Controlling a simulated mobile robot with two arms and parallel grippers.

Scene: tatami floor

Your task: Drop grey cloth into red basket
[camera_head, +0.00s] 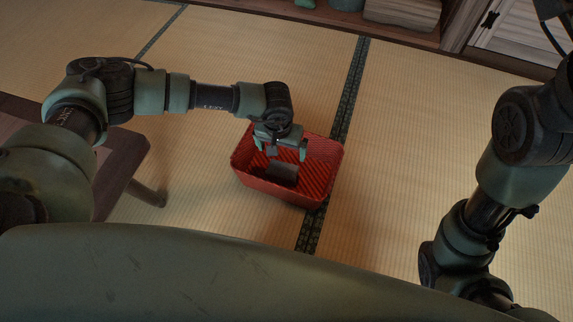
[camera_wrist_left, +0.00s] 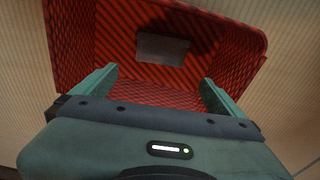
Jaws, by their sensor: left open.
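The red basket (camera_head: 322,150) stands on the tatami floor, and its ribbed walls show in the left wrist view (camera_wrist_left: 255,45). The grey cloth (camera_head: 281,171) lies as a small flat piece on the basket's bottom. It also shows between my fingers in the left wrist view (camera_wrist_left: 162,49), apart from them. My left gripper (camera_head: 281,152) is over the basket, with its fingers spread and nothing between them; its fingers also show in the left wrist view (camera_wrist_left: 158,90). My right arm is at the right of the head view, but its gripper's fingers are not visible.
A low wooden table (camera_head: 125,150) stands left of the basket. A wooden shelf (camera_head: 335,18) with several items and a cabinet (camera_head: 520,35) line the back. The tatami floor (camera_head: 400,130) right of the basket is clear.

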